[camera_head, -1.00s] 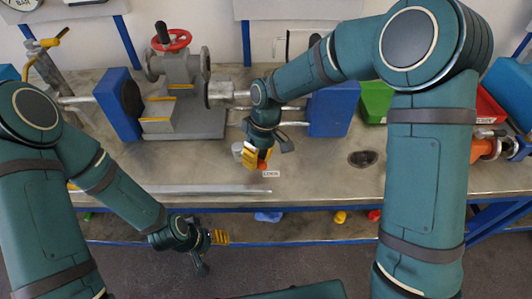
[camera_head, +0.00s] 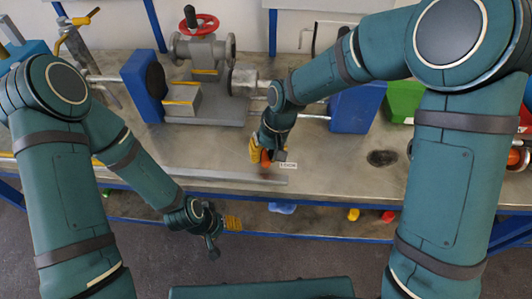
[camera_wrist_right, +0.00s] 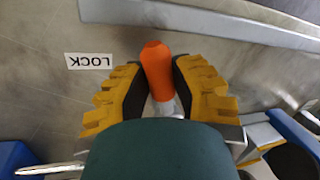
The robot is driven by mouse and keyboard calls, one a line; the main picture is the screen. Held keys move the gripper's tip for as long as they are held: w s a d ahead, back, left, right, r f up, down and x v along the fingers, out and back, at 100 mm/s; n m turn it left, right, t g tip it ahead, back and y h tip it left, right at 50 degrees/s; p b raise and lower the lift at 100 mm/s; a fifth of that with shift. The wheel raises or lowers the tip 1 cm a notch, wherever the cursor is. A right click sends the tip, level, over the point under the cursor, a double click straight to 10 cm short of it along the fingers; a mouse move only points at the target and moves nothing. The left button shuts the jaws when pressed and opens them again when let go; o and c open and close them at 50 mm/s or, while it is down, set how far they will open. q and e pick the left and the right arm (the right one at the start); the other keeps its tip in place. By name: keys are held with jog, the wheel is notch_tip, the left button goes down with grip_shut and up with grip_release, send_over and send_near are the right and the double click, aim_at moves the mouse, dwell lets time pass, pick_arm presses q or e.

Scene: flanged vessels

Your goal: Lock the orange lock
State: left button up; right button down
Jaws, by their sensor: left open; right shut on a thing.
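The orange lock (camera_wrist_right: 156,62) is an orange rounded handle on a pale metallic stem. In the right wrist view it sits between the two yellow-and-black fingers of my right gripper (camera_wrist_right: 160,92), which is shut on it. The head view shows my right gripper (camera_head: 261,156) low over the bench, with a bit of the orange lock (camera_head: 267,159) visible; the lock's base is hidden. A white "LOCK" label (camera_head: 289,165) lies on the bench just right of it, also in the wrist view (camera_wrist_right: 90,61). My left gripper (camera_head: 232,223) is open and empty, in front of the bench edge.
A flanged vessel with a red handwheel (camera_head: 200,24) stands behind, between a blue block (camera_head: 143,86) and another blue block (camera_head: 358,108). A metal bar (camera_head: 225,174) lies along the bench front. A dark round hole (camera_head: 382,158) is at the right.

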jog(key=shift+s+f, duration=0.1)
jog(key=shift+s, duration=0.05)
jog(key=c, duration=0.8)
grip_release()
jog(key=shift+o, duration=0.2)
jog(key=shift+a, duration=0.1)
jog(key=shift+r, duration=0.5)
jog(key=v, duration=1.1)
